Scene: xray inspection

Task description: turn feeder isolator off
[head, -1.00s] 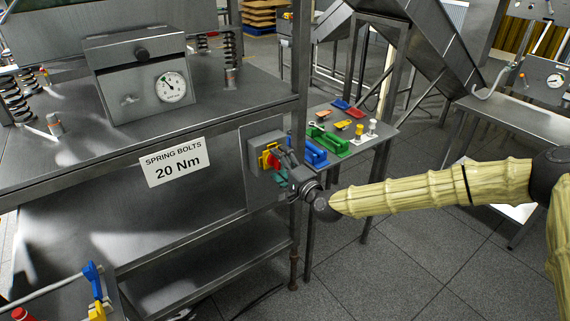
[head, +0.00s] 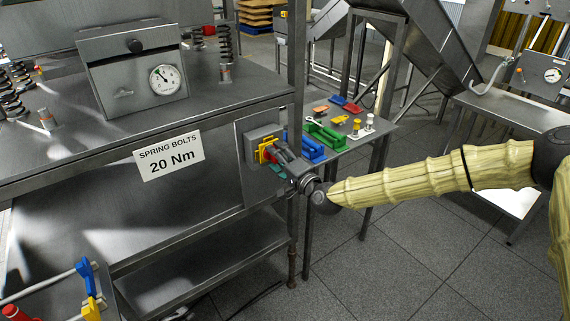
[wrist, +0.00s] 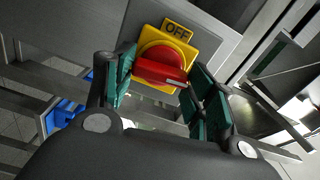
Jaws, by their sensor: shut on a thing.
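The feeder isolator is a red rotary handle (wrist: 160,70) on a yellow plate (wrist: 185,52) with an OFF label (wrist: 177,31) in the wrist view. The handle lies across the space between my green-padded fingers, with a white mark near its right end. My gripper (wrist: 165,82) is shut on the red handle, its fingers at the handle's two ends. In the head view the yellow plate (head: 262,153) sits on a grey box on the bench's right side panel, and my gripper (head: 277,160) reaches it from the right, hiding most of the handle.
A bench (head: 225,105) carries a gauge box (head: 133,72) and springs, with a "SPRING BOLTS 20 Nm" sign (head: 168,160) on its front. A side table behind holds blue and green clamps (head: 325,135) and small parts. A bench leg stands close beside my gripper.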

